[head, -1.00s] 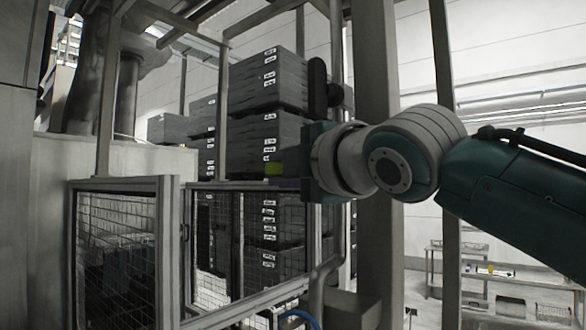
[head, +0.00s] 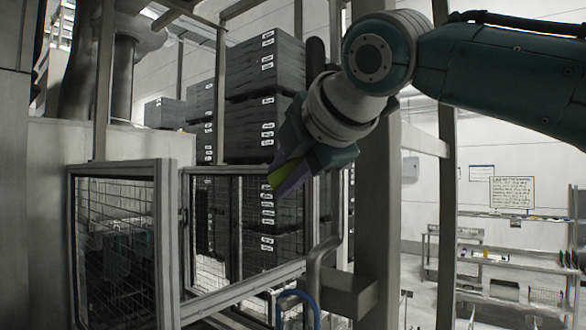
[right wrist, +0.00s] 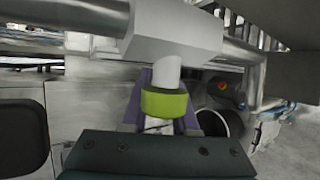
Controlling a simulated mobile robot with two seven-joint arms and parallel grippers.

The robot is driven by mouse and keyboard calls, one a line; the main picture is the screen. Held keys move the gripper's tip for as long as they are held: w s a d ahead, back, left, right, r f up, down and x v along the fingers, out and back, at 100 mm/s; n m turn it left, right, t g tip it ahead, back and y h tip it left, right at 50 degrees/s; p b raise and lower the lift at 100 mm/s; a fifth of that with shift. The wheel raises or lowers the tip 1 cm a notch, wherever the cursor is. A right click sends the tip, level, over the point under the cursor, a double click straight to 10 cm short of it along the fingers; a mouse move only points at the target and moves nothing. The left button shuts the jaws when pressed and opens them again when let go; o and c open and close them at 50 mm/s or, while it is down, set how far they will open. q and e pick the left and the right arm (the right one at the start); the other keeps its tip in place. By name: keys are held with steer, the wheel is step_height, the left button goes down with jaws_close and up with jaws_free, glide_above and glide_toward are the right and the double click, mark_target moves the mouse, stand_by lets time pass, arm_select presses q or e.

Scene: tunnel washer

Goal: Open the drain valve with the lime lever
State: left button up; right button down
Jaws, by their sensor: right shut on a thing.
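The lime lever (right wrist: 165,103) shows in the right wrist view as a lime band on a pale stem, which runs up to a grey block (right wrist: 175,38) on a pipe. My right gripper (right wrist: 163,108) has its purple fingers on both sides of the lime band, shut on it. The fingers and wrist hide most of the lever there. The valve body cannot be made out in the head view. My left gripper is out of view.
A mesh guard fence (head: 250,292) stands below and left of the right gripper. Stacked dark crates (head: 262,70) rise behind it. A grey post (head: 378,240) stands close by the right wrist. A blue hose (head: 297,294) curves at the bottom. Shelves (head: 500,262) stand far right.

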steer(key=c, duration=0.7)
jaws_free()
steer(key=v, duration=1)
